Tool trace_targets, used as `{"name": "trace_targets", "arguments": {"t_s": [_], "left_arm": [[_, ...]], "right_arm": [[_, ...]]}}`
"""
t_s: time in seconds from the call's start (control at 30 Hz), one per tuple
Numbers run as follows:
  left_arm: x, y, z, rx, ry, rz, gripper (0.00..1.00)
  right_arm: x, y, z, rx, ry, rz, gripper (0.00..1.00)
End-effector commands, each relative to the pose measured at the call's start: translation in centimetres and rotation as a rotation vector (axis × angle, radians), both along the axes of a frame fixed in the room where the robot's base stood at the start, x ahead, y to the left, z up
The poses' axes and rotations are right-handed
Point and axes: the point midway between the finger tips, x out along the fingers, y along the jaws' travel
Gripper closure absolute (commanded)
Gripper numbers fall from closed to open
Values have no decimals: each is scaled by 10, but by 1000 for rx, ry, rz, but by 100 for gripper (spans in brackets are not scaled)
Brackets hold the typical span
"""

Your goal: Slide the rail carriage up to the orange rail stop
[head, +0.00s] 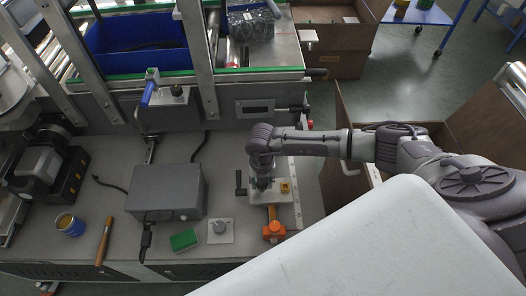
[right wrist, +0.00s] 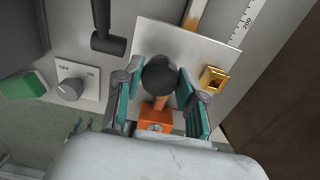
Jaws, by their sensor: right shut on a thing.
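The rail carriage is a pale plate (head: 284,199) with a brass-coloured block (head: 285,187); the plate (right wrist: 190,48) and block (right wrist: 213,79) also show in the right wrist view. My right gripper (head: 262,186) points down over the carriage. Its fingers are shut on the carriage's dark round knob (right wrist: 159,74). The orange rail stop (head: 273,230) sits on the rail in front of the carriage, with a short piece of bare rail between them. The stop (right wrist: 154,121) is partly hidden in the right wrist view. My left gripper is not in view.
A black crank handle (head: 239,183) stands left of the carriage. A rotary switch plate (head: 220,230), green sponge (head: 184,240) and grey box (head: 168,192) lie further left. A scale strip (head: 296,200) runs along the right, near the bench edge.

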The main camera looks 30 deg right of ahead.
Motion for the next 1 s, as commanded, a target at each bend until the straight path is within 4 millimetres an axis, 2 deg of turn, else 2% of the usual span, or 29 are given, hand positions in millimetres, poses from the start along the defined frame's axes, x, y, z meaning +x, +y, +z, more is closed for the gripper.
{"name": "trace_targets", "arguments": {"t_s": [0.03, 1.0], "left_arm": [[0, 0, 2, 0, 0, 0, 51], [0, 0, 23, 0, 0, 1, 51]], "right_arm": [[-9, 4, -3, 3, 16, 5, 100], [-44, 21, -3, 3, 15, 5, 100]]}}
